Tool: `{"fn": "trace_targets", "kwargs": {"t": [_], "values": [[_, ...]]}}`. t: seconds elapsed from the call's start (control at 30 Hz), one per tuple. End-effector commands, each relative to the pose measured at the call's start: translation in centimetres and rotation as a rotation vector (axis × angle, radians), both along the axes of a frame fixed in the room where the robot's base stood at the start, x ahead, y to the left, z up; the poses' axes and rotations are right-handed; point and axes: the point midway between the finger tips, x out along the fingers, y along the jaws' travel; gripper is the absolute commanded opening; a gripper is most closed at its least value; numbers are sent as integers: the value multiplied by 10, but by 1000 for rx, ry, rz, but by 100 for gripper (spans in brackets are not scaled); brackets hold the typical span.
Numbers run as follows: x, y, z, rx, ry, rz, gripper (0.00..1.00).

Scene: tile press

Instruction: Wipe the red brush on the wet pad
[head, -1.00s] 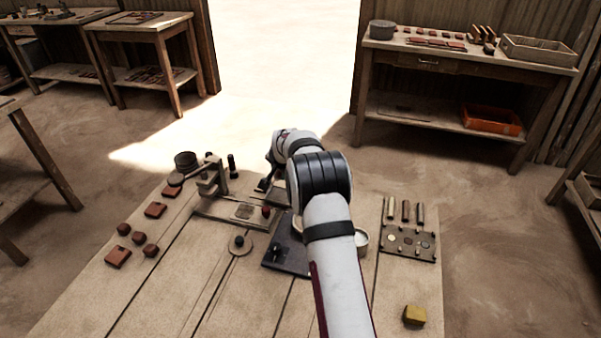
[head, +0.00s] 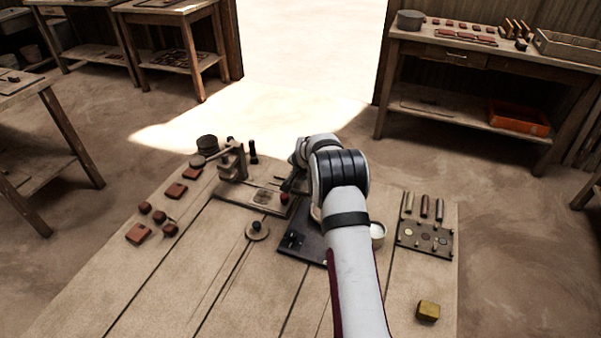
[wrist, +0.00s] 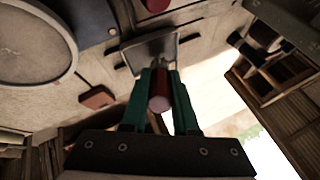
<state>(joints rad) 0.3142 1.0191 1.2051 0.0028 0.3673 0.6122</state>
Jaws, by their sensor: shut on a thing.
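My gripper (wrist: 160,74) has green fingers closed around the red handle of the brush (wrist: 158,92), whose pale round end faces the wrist camera. Beyond the fingertips lies a flat grey square with a pale rim (wrist: 160,47), which may be the wet pad. In the head view my arm covers most of the gripper and this spot; a dark part of the gripper (head: 290,184) shows left of the wrist.
A dark plate (head: 305,244) lies in front, a white bowl (head: 377,233) to the right. A peg board (head: 424,238) and yellow block (head: 428,311) are further right.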

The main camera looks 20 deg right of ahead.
Motion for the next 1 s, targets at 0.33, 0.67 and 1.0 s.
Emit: {"fn": "trace_targets", "kwargs": {"t": [0.33, 0.67, 1.0], "values": [[0, 0, -2, 0, 0, 0, 0], [0, 0, -6, 1, 0, 0, 0], [0, 0, -10, 0, 0, 0, 0]]}}
